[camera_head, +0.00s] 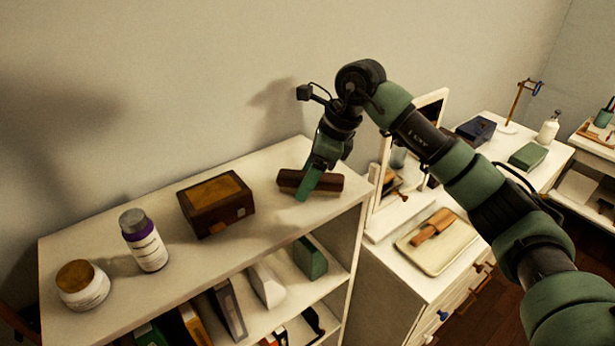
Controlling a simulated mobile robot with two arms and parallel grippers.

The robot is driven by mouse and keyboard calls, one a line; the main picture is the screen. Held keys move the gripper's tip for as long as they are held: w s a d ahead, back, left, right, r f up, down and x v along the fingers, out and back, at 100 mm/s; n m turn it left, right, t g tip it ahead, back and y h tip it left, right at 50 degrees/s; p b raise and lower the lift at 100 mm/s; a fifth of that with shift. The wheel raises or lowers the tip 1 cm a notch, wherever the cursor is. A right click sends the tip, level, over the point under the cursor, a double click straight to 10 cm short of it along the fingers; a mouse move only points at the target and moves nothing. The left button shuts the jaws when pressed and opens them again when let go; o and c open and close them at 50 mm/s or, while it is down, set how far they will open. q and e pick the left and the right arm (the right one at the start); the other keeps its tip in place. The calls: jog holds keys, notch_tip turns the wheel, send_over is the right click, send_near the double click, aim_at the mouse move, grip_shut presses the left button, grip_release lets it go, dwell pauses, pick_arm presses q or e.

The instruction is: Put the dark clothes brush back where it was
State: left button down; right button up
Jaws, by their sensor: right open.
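The dark brown clothes brush (327,182) lies on the top board of the white shelf unit (270,165), near its right end. My right gripper (306,190) comes down over the brush from above. Its green finger crosses the front of the brush, and the other finger is hidden. The jaws are open, and I cannot tell whether they touch the brush. My left gripper does not show.
On the same board stand a brown wooden box (216,204), a purple-and-white bottle (144,241) and a white jar with a brown lid (82,285). To the right, a white dresser holds a cream tray (462,250) with a brown wooden item (433,225), and a mirror (430,105).

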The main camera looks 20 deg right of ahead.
jog(key=shift+d+r, duration=0.15)
jog(key=shift+r, duration=0.25)
jog(key=b+v, duration=0.3)
jog(key=v, duration=0.8)
jog(key=shift+r, duration=0.2)
